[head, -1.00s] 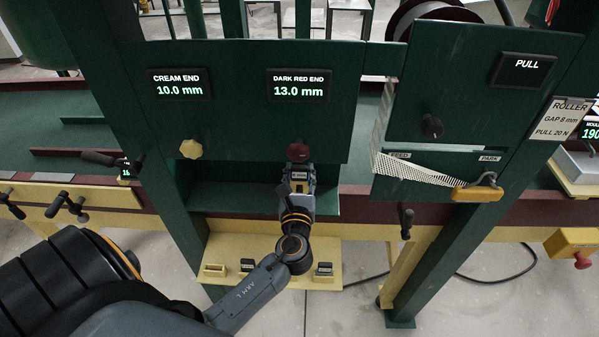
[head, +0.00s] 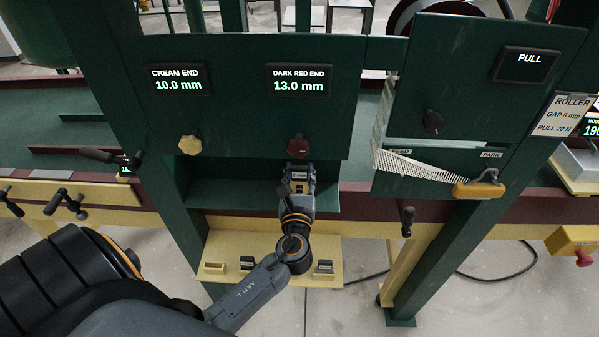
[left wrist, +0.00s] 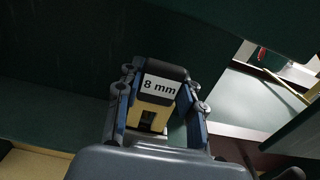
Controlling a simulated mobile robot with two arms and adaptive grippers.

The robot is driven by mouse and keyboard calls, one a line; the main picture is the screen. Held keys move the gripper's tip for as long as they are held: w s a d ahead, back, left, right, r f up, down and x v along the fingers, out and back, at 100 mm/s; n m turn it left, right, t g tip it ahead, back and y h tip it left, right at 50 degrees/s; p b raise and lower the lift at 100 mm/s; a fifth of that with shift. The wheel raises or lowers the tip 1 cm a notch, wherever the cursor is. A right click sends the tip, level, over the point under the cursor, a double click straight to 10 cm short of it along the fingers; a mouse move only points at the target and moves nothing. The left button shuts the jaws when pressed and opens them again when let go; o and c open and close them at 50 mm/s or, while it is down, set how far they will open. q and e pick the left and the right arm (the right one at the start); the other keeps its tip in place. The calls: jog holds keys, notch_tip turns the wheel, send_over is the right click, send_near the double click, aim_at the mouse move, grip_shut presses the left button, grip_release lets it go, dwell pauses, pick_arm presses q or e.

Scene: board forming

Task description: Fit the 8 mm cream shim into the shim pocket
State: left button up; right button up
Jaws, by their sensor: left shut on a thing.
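My left gripper (head: 298,172) is shut on the 8 mm cream shim, just below the dark red knob (head: 298,145) in the head view. In the left wrist view the shim (left wrist: 155,112) sits between the two fingers (left wrist: 156,105), with a cream body and a dark top carrying a white "8 mm" label. The gripper is in front of the green recess under the panel (head: 240,120). I cannot clearly make out the shim pocket. My right gripper is not in view.
A cream shelf (head: 225,245) below carries small dark-topped blocks (head: 323,266) and a cream holder (head: 214,268). A cream knob (head: 189,145) is at the left. A feed/park panel with a yellow handle (head: 479,189) stands at the right.

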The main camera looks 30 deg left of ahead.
aim_at(299, 183)
pick_arm(q)
jog(key=shift+f+b, duration=1.25)
jog(key=shift+f, duration=0.4)
jog(key=o, duration=1.3)
jog(key=shift+c, duration=0.2)
jog(key=v, duration=1.2)
